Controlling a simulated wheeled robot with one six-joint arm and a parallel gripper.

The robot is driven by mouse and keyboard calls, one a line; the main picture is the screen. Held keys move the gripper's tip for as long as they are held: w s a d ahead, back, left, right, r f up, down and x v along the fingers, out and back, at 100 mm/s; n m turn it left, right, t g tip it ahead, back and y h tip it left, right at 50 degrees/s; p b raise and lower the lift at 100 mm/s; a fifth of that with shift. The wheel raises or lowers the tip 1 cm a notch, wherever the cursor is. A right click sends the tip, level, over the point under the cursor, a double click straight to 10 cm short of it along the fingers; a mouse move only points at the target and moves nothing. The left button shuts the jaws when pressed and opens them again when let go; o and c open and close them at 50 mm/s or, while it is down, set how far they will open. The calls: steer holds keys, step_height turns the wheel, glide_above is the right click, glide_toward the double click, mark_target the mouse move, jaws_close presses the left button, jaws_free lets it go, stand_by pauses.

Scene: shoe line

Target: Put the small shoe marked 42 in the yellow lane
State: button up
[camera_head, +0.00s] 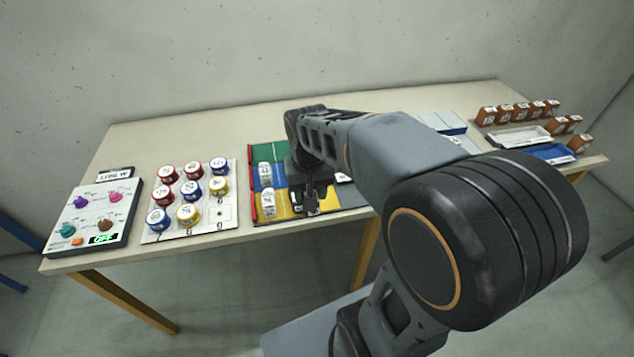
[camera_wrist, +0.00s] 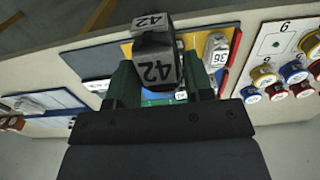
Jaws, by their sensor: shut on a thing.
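My gripper (camera_head: 309,199) is shut on a small dark shoe with grey-white faces marked 42 (camera_wrist: 157,68). In the wrist view the shoe sits between the two fingers. The yellow lane (camera_head: 330,202) is the front strip of the lane board, and my gripper is over it. Yellow also shows beside the shoe in the wrist view (camera_wrist: 190,41). I cannot tell whether the shoe touches the lane. A white shoe marked 36 (camera_wrist: 217,52) stands at the left end of the yellow lane in the head view (camera_head: 268,205). My arm hides the board's right part.
The blue lane (camera_head: 280,172) holds another pale shoe (camera_head: 265,174); the green lane (camera_head: 262,152) lies behind. To the left are a board of round tins (camera_head: 188,190) and a control panel (camera_head: 95,215). Trays (camera_head: 518,138) and several brown blocks (camera_head: 505,114) stand at right.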

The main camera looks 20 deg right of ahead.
steer(key=w+d+f, duration=0.4)
steer(key=w+d+f+p, duration=0.1)
steer(key=w+d+f, duration=0.3)
steer(key=w, duration=0.1)
steer(key=shift+w+d+f, duration=0.1)
steer(key=shift+w+f, duration=0.1)
steer(key=shift+f, duration=0.2)
steer(key=shift+w+d+f, duration=0.15)
steer(key=shift+w+f, duration=0.05)
steer(key=shift+f, duration=1.65)
steer(key=shift+f, duration=0.1)
steer(key=shift+f, duration=0.15)
steer(key=o, duration=0.9)
steer(key=shift+o, duration=0.2)
